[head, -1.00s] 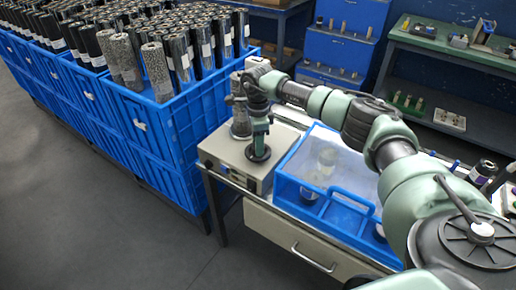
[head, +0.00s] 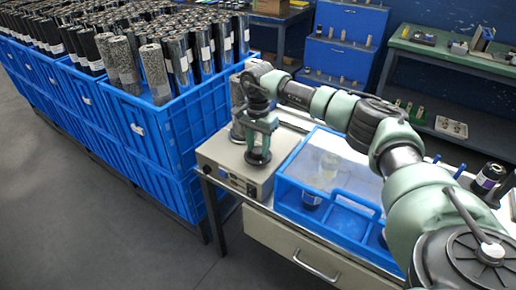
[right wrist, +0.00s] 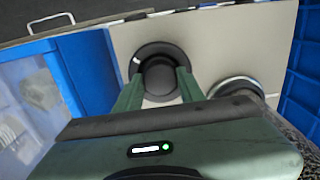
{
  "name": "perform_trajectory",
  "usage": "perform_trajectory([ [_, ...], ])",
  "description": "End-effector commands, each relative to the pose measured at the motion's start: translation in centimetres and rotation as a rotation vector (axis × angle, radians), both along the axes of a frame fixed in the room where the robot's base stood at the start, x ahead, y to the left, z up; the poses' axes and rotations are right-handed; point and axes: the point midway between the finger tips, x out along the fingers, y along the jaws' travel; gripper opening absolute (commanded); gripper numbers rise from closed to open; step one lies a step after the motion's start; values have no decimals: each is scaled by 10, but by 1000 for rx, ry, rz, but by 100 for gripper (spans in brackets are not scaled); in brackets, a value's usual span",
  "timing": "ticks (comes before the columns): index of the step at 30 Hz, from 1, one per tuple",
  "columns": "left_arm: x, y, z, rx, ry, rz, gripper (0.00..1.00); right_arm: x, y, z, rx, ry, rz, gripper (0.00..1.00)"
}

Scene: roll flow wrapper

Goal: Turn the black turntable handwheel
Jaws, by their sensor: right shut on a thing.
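The black turntable handwheel (head: 258,158) sits on top of a beige box-shaped unit (head: 222,160) at the left end of the bench. It also shows in the right wrist view (right wrist: 147,52), as a round black disc with a raised hub and a white mark on its left rim. My right gripper (head: 258,145) points straight down over the handwheel. In the right wrist view its two green fingers (right wrist: 159,82) are shut on the hub, one on each side. The fingers hide part of the wheel. My left gripper is not in view.
A clear-lidded blue bin (head: 330,185) stands right of the unit. A dark speckled roll stands behind the handwheel. Tall blue crates (head: 170,125) full of rolls stand to the left. A drawer (head: 285,245) is under the bench; the floor at front left is clear.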

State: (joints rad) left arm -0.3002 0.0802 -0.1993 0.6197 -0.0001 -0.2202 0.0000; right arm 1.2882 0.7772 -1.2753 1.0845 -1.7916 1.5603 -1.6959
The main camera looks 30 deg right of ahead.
Motion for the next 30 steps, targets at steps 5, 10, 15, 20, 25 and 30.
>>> perform_trajectory([
  [5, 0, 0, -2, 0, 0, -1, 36, 1, 0, 1, 1, -5, 53, 0],
  [10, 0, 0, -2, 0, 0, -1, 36, 1, 0, 2, 1, -5, 74, 0],
  [15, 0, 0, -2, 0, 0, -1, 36, 1, 0, 2, 1, -5, 77, 0],
  [20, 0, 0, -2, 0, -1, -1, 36, 1, 0, 2, 1, -5, 76, 0],
  [25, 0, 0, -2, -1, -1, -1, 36, 1, 0, 1, 1, -4, 76, 61],
  [30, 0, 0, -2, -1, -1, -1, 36, 1, 0, 1, 0, -2, 76, 61],
])
